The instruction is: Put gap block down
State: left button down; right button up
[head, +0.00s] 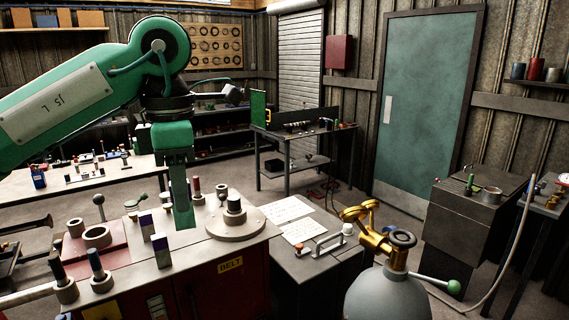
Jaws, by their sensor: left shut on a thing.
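My left gripper (182,218) reaches down from the green arm at the left, over the red cabinet's top. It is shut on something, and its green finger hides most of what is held. I cannot clearly make out the gap block in the fingers. I cannot tell whether either is a gap block. My right gripper is not in view.
A grey ring (97,237) and several pegs crowd the left of the cabinet (232,264). Papers (298,231) lie on a lower bench. A gas cylinder (388,293) stands at front right.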

pick_arm(q)
jog(key=a+f+m, duration=0.3)
jog(key=f+m, duration=0.8)
jog(key=f, duration=0.6)
jog(key=a+f+m, duration=0.3)
jog(key=f+m, duration=0.8)
jog(key=f, duration=0.5)
jog(key=shift+f, duration=0.4)
jog(key=shift+s, duration=0.1)
